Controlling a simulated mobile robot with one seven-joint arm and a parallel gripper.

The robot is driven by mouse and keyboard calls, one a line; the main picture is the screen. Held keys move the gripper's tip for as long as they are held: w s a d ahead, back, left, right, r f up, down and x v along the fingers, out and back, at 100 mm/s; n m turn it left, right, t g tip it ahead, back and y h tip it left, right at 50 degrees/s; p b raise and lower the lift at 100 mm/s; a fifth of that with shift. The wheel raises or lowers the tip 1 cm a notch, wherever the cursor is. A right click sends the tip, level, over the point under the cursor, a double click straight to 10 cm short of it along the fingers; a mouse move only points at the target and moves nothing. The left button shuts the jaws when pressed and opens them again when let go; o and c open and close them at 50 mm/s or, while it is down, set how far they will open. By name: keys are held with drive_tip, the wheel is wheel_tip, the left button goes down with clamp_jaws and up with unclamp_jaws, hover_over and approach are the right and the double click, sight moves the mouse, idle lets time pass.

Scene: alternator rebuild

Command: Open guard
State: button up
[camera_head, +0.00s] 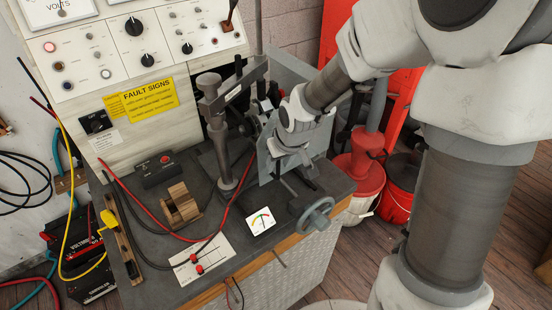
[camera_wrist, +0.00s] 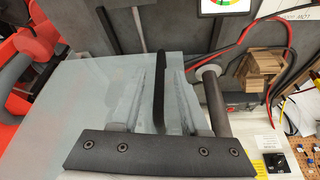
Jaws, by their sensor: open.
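The guard is a pale, translucent flat panel (camera_head: 285,72) standing on the bench beside the upright clamp column. In the wrist view the panel (camera_wrist: 75,100) fills the left and middle, with a dark bar with screws (camera_wrist: 155,155) across the bottom. A thin black upright bar (camera_wrist: 160,80), perhaps the guard's handle, stands at the middle of that view. My gripper (camera_head: 284,150) is open, close to the panel in the head view. Two pale finger-like shapes flank the black bar in the wrist view; I cannot tell whether they touch it.
A handwheel (camera_head: 312,214) sits at the bench's front right. A wooden block (camera_head: 180,206), red and black cables and a dial card (camera_head: 261,221) lie on the bench. The control panel (camera_head: 130,50) stands behind. A red bucket (camera_head: 398,195) is on the floor at right.

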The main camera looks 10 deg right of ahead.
drive_tip(key=shift+x, duration=0.85)
drive_tip(key=shift+c, duration=0.3)
clamp_jaws()
idle(0.6)
